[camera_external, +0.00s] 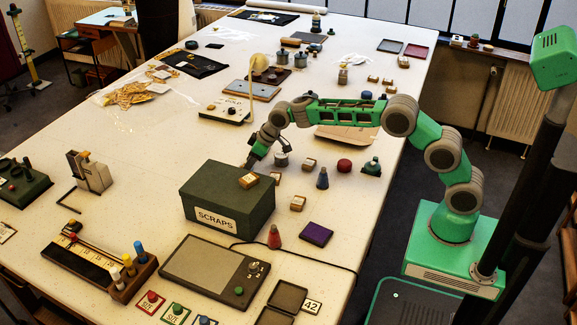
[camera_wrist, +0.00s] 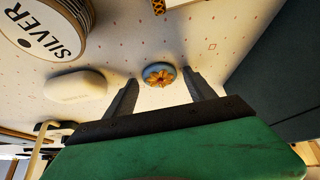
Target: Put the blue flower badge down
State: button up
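The blue flower badge (camera_wrist: 159,75) is a small round blue disc with an orange flower on it. In the wrist view it lies face up, apparently on the white speckled table top, between the tips of my gripper (camera_wrist: 161,76). A narrow gap shows between the badge and each dark finger, so the fingers are open. In the external view my gripper (camera_external: 250,163) points down just behind the green SCRAPS box (camera_external: 228,205). The badge cannot be made out there; the box seems to hide it.
A round tin marked SILVER (camera_wrist: 47,32) and a pale oval object (camera_wrist: 75,87) lie left of the badge in the wrist view. A dark wall (camera_wrist: 285,75) stands close on the right.

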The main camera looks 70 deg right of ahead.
jog(key=shift+o, duration=0.3)
jog(key=shift+r, duration=0.25)
jog(key=shift+s+r, duration=0.15)
jog(key=shift+r, duration=0.2)
jog(key=b+v, duration=0.2)
jog(key=v, duration=0.9)
jog(key=shift+m+g+h, duration=0.4)
jog(key=shift+m+g, duration=0.2)
jog(key=shift+g, duration=0.1)
jog(key=s, duration=1.5)
jog(key=s+d, duration=0.1)
jog(key=s, duration=0.6)
jog(key=shift+s+f, duration=0.25)
jog(key=shift+f, duration=0.05)
jog(key=shift+m+g, duration=0.4)
jog(key=shift+g, duration=0.1)
jog(key=s+f, duration=0.2)
jog(key=s, duration=0.3)
jog(key=s+d+f, duration=0.1)
jog(key=s+f, duration=0.2)
jog(key=s, duration=0.2)
jog(key=s+f, duration=0.2)
jog(key=s, duration=0.3)
jog(key=shift+s+d+f, duration=0.1)
jog(key=shift+d+f, duration=0.05)
jog(key=shift+f, duration=0.15)
